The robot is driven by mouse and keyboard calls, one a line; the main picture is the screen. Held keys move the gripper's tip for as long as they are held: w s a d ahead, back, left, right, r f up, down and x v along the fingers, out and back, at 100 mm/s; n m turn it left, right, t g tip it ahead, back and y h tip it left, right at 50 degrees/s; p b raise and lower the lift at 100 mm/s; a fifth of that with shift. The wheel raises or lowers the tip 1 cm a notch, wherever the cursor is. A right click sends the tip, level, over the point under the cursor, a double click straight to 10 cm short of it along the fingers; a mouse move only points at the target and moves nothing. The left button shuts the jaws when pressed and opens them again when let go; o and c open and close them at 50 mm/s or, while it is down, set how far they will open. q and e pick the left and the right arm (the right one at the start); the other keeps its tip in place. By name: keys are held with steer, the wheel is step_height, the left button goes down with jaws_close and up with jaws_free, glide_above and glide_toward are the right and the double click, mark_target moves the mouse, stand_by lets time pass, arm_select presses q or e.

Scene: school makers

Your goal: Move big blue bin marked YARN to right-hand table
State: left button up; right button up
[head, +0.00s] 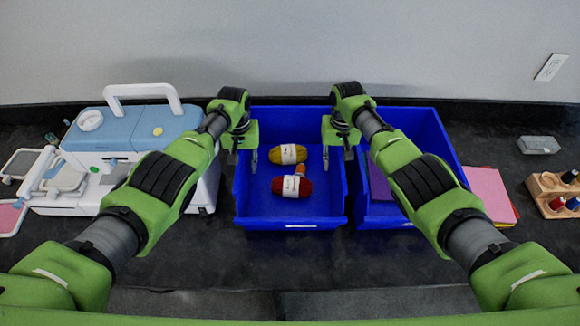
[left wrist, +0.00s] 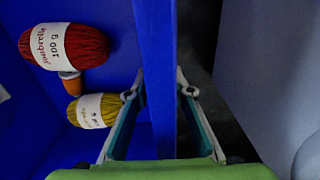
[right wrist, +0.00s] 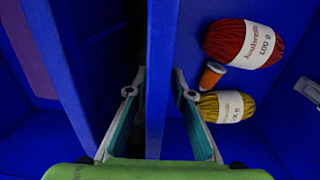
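A blue bin (head: 262,207) stands on the dark counter. It holds a yellow yarn ball (head: 288,154), a red yarn ball (head: 291,187) and a small orange spool (left wrist: 72,84) between them. No YARN marking is readable. My left gripper (head: 242,160) is at the bin's left wall; in the left wrist view its open fingers straddle that wall (left wrist: 158,60). My right gripper (head: 337,160) is at the bin's right wall; in the right wrist view its fingers stand apart on either side of that wall (right wrist: 160,60). Neither gripper visibly clamps a wall.
A second blue bin (head: 424,125) with purple material stands close on the right, leaving a narrow gap. A blue-and-white sewing machine (head: 130,135) is close on the left. Pink sheets (head: 490,192) and a wooden spool holder (head: 545,192) lie farther right. A wall stands behind.

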mark_target(244, 156)
arm_select(q)
steer(key=shift+f, duration=0.2)
arm_select(e)
steer(key=shift+f, duration=0.15)
arm_select(q)
jaws_close()
arm_select(e)
jaws_close()
arm_select(q)
steer(key=shift+r, duration=0.15)
arm_select(e)
steer(key=shift+w, duration=0.1)
